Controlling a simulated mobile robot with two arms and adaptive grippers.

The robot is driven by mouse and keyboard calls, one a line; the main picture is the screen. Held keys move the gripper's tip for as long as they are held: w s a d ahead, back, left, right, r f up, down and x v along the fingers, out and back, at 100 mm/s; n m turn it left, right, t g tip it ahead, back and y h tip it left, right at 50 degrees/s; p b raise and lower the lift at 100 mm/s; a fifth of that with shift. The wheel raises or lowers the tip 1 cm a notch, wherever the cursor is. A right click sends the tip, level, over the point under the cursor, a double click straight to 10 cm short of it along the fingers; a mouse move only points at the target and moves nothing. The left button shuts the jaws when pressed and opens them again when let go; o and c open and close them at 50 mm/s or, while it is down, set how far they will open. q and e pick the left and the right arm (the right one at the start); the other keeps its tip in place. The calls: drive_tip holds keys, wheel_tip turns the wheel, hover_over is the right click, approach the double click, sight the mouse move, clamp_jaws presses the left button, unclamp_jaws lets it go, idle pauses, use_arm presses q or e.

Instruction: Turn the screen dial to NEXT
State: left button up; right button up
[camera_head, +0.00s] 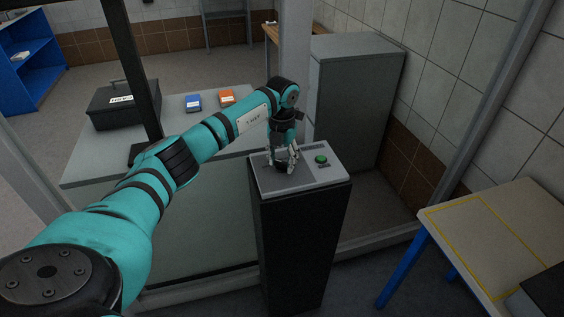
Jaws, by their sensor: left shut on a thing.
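A dark pedestal (300,240) carries a light grey control panel (318,179) on top. A small dark dial (282,168) sits on the left part of the panel. My left gripper (284,165) reaches down onto the panel from above and is shut on the dial. The fingers cover most of the dial, so its pointing direction is hidden. A green button (321,159) with a small dark label sits to the right of the gripper. No NEXT marking is readable. My right gripper is not in view.
A grey counter (100,165) behind holds a dark toolbox (122,106), a blue box (193,103) and an orange box (227,97). A grey cabinet (355,100) stands behind the pedestal. A table with yellow marking (490,225) is at the right. Posts frame the opening.

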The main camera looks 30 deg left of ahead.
use_arm(q)
drive_tip(key=m+b, duration=0.2)
drive_tip(key=m, duration=0.1)
drive_tip(key=shift+w+m, duration=0.1)
drive_tip(key=shift+m, duration=0.2)
drive_tip(key=m+b, duration=0.1)
drive_tip(key=m, duration=0.2)
drive_tip(key=shift+m+b, duration=0.3)
drive_tip(key=m+b, duration=0.1)
drive_tip(key=m, duration=0.2)
drive_tip(key=shift+m, duration=0.3)
drive_tip(key=shift+r+m+b, duration=0.15)
drive_tip(key=shift+m+b, duration=0.3)
drive_tip(key=shift+m, duration=1.15)
drive_tip(key=o, duration=1.2)
drive_tip(key=shift+c, duration=0.2)
